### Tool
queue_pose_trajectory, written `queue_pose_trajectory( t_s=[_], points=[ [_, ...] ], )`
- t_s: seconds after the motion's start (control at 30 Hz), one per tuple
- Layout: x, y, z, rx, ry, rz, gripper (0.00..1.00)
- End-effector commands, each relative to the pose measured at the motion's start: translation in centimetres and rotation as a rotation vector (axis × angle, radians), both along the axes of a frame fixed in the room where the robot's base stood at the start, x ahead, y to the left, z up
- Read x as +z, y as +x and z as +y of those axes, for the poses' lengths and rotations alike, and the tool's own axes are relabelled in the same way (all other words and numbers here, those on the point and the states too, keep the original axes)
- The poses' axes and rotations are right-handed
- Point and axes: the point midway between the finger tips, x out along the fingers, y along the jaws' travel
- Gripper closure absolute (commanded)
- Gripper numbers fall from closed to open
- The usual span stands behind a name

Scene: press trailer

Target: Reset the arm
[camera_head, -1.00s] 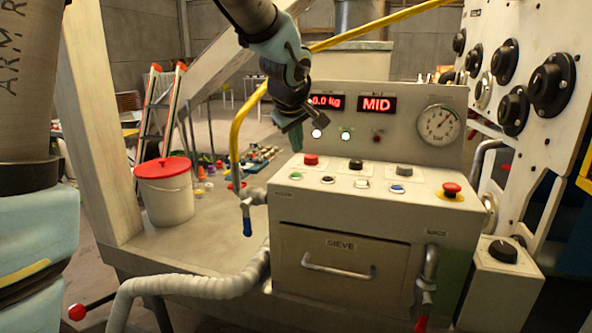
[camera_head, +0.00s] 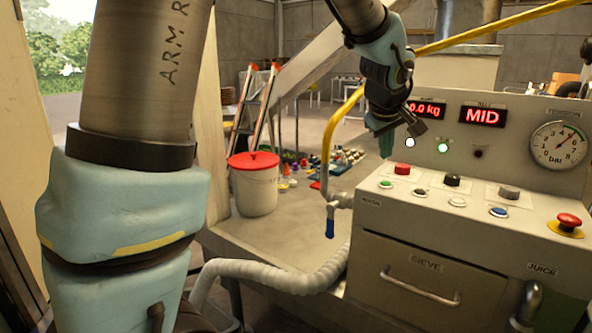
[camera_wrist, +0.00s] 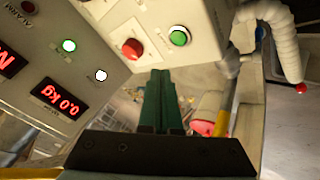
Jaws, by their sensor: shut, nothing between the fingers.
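My gripper (camera_head: 386,143) hangs in the air in front of the left part of the control panel (camera_head: 471,182), fingers pointing down. In the wrist view its green fingers (camera_wrist: 160,98) are together with nothing between them. They are apart from the red button (camera_wrist: 132,48) and the green button (camera_wrist: 179,37). My arm comes down from the top of the head view to the gripper. The panel's displays read "0.0 kg" (camera_head: 427,108) and "MID" (camera_head: 482,116). A white lamp (camera_head: 410,142) and a green lamp (camera_head: 443,147) are lit.
A white bucket with a red lid (camera_head: 254,185) stands left of the panel. A yellow pipe (camera_head: 329,150) and a blue-handled valve (camera_head: 330,227) are beside the panel. A pale corrugated hose (camera_head: 290,279) runs below. A red emergency button (camera_head: 568,221) sits at the panel's right.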

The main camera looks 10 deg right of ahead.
Motion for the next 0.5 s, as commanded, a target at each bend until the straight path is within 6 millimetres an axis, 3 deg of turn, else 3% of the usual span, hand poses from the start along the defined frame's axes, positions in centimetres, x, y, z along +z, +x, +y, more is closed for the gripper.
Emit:
queue_pose_trajectory(
  t_s=[0.17,0.27,0.4,0.5],
  points=[
    [-3.5,1.3,8.6,-0.012,0.133,0.042,1.0],
    [-6.3,0.9,15.4,-0.044,0.23,0.094,1.0],
    [-9.9,-1.8,24.5,-0.105,0.337,0.186,1.0],
    [-12.1,-4.7,29.6,-0.157,0.382,0.254,1.0]
  ],
)
